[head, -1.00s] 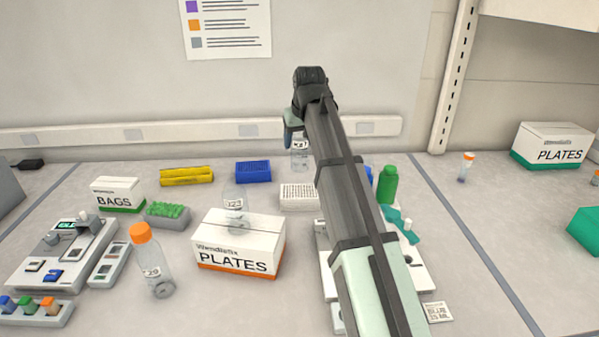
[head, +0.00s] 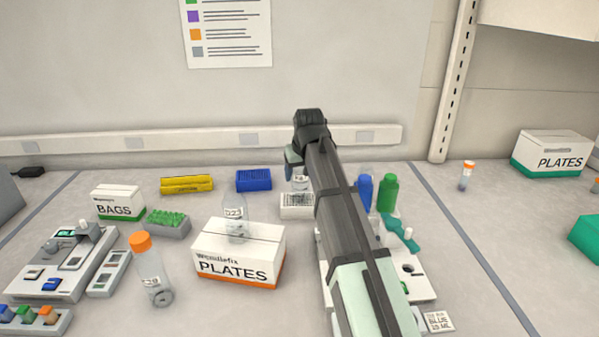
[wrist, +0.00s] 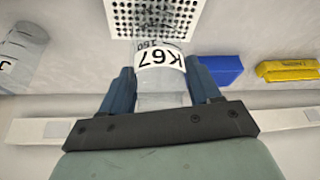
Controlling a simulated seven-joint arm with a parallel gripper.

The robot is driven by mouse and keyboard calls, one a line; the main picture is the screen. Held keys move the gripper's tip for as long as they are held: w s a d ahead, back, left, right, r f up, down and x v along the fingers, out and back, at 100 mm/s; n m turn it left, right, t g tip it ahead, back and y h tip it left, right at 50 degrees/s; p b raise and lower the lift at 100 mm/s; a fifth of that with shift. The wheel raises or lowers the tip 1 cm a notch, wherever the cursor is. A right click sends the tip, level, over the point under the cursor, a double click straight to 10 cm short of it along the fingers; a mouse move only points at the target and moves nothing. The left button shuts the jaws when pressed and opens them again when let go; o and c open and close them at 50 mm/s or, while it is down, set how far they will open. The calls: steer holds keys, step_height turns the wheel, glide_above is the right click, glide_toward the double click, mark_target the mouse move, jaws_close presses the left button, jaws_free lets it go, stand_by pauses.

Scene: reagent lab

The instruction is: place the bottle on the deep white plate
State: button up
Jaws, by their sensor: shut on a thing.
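My gripper (head: 291,170) is shut on a clear bottle with a white label (head: 300,183). In the wrist view my gripper (wrist: 161,88) has blue fingers on both sides of the bottle (wrist: 161,60), whose label reads K67. The deep white plate (head: 290,213) is a white block with rows of dark wells, partly hidden by my arm. In the wrist view the plate (wrist: 118,18) shows past the end of the bottle, which overlaps its edge. I cannot tell whether the bottle touches the plate.
A blue rack (head: 253,180) and a yellow rack (head: 187,184) stand to the left. Another clear bottle (head: 236,210) stands behind the PLATES box (head: 238,255). Blue (head: 365,190) and green (head: 388,193) bottles stand right of my arm. The wall is behind.

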steer(key=shift+f, duration=0.15)
steer(key=o, duration=1.1)
steer(key=shift+c, duration=0.2)
steer(key=v, duration=1.2)
steer(key=shift+r, duration=0.2)
